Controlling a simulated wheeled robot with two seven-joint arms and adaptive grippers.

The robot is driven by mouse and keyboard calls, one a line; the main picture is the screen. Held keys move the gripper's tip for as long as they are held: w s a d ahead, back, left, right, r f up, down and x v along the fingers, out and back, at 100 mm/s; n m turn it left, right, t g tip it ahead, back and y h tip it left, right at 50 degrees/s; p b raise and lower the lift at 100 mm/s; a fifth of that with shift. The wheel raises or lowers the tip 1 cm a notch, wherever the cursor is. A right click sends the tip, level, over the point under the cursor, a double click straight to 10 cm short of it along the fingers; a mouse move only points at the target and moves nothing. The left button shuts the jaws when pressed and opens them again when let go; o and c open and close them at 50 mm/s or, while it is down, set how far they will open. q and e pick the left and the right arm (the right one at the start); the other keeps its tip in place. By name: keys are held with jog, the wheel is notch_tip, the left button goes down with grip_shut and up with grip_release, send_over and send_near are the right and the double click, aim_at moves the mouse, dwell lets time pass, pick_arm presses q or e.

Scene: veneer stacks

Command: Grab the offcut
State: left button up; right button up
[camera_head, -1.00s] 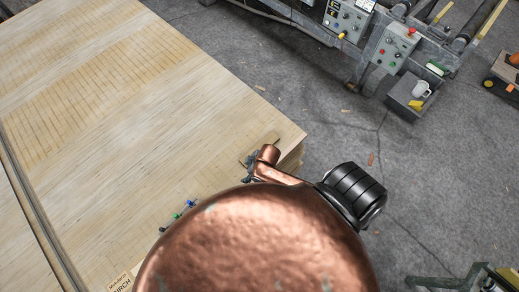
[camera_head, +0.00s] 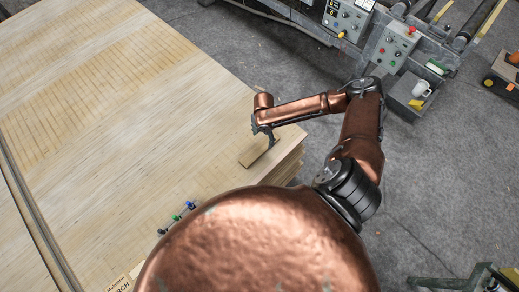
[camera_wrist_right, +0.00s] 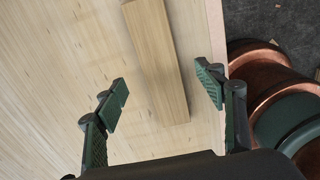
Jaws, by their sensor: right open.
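The offcut (camera_head: 256,153) is a small light-brown wooden strip lying on top of the veneer stack (camera_head: 120,120), near the stack's right corner in the head view. In the right wrist view the offcut (camera_wrist_right: 156,60) runs from the top edge down toward the jaws. My right gripper (camera_head: 268,142) is just over the offcut in the head view, partly hiding it. In the wrist view the right gripper (camera_wrist_right: 165,93) is open, with the offcut's near end showing between its two green-padded fingers and not gripped. My left gripper is not in view.
Several small coloured pins (camera_head: 177,217) stand near the stack's front edge. A grey machine with a control panel (camera_head: 393,48) and a grey bin holding a white mug (camera_head: 421,88) stand at the upper right. Open concrete floor (camera_head: 440,170) lies right of the stack.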

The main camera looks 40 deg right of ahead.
aim_at(262, 146)
notch_tip(262, 146, down, 7)
jog(key=shift+w+b, duration=0.1)
jog(key=shift+b, duration=0.3)
jog(key=shift+c, duration=0.2)
jog(key=c, duration=1.3)
jog(key=shift+r, duration=0.1)
